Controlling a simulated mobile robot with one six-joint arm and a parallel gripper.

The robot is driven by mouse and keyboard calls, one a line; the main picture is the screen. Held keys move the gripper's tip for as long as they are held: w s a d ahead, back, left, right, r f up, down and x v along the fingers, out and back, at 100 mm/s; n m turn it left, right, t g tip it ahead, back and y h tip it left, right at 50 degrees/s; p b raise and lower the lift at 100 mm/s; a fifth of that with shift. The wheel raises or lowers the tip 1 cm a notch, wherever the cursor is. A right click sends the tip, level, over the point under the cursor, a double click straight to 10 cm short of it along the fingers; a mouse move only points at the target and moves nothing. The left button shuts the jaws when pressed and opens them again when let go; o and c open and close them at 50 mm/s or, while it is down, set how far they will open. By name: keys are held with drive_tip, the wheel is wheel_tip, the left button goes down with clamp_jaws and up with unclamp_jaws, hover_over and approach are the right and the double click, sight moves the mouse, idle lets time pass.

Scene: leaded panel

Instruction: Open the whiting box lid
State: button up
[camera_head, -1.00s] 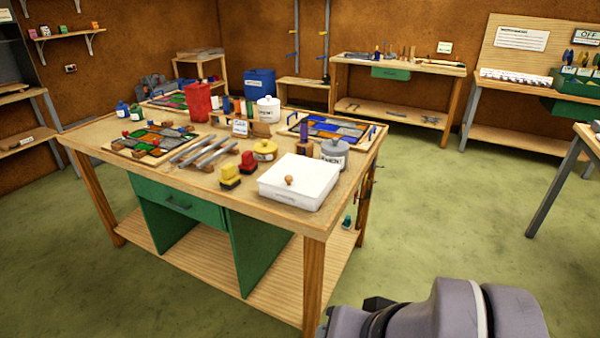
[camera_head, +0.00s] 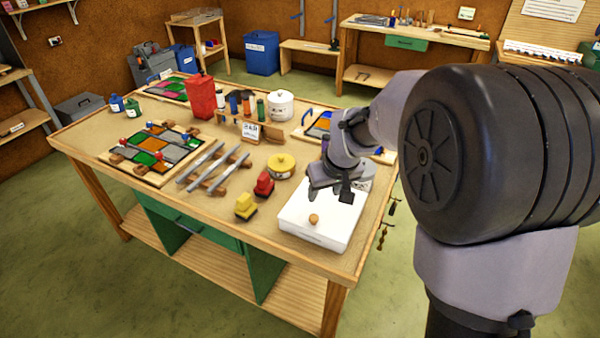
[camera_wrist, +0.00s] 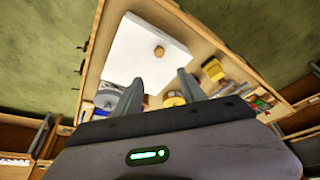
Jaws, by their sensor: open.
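The whiting box is taken to be the white, low box (camera_head: 316,228) at the front right corner of the wooden table, with its flat white lid on and a round wooden knob (camera_head: 313,219) on top. It also shows in the wrist view as a white box (camera_wrist: 142,62) with the knob (camera_wrist: 159,51) near its edge. My gripper (camera_head: 332,194) is open and empty above the far part of the box in the head view. In the wrist view my gripper's fingers (camera_wrist: 160,82) point toward the lid, with the knob beyond their tips and apart from them.
Metal bars (camera_head: 212,168) and a glass panel (camera_head: 157,146) lie farther left. My arm covers the table's right side.

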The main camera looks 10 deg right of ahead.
sight(314, 217)
drive_tip(key=b+x, duration=0.1)
drive_tip(key=x, duration=0.4)
drive_tip(key=b+x, duration=0.1)
drive_tip(key=x, duration=0.4)
drive_tip(key=s+b+x, duration=0.1)
drive_tip(key=b+x, duration=0.1)
drive_tip(key=x, duration=0.3)
drive_tip(key=shift+w+f, duration=0.1)
drive_tip(key=shift+f, duration=0.35)
clamp_jaws()
